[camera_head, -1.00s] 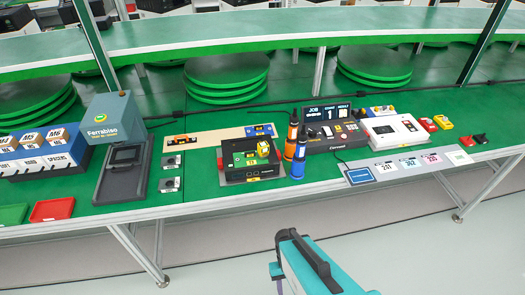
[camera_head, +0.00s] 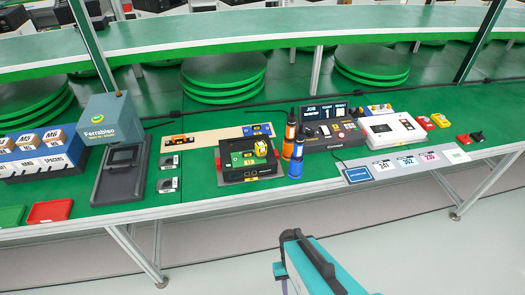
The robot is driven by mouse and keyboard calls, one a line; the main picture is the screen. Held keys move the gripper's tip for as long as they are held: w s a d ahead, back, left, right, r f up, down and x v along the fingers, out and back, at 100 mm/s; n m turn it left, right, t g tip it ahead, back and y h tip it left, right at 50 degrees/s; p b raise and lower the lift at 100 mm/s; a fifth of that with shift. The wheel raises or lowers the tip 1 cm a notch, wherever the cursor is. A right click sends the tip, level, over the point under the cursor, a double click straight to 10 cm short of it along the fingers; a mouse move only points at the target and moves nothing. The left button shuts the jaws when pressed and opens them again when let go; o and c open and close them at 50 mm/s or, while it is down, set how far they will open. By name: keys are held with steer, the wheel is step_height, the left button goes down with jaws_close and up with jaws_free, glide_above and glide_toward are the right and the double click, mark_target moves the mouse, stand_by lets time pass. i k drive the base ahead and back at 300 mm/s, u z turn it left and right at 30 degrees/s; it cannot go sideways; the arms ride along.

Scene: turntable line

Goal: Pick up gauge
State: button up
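No item is clearly readable as the gauge. On a beige board (camera_head: 218,136) on the green bench lie a small orange-and-black tool (camera_head: 178,140) at the left and a small blue piece (camera_head: 257,130) at the right. Either could be the gauge; they are too small to tell. In front of the board is a black box (camera_head: 262,172) with a green top and a yellow part (camera_head: 260,148) on it. A teal part of my arm shows at the bottom centre, in front of the bench and apart from these things. My gripper's fingers are not in view.
Orange and blue upright cylinders (camera_head: 297,160) stand right of the black box. A console with a display (camera_head: 326,113) and a white device (camera_head: 392,130) are further right. Floor in front is clear.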

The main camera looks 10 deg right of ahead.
mark_target(260, 147)
steer(key=k, duration=1.45)
steer(key=u, duration=1.4)
steer(key=i, duration=1)
steer(key=z, duration=0.1)
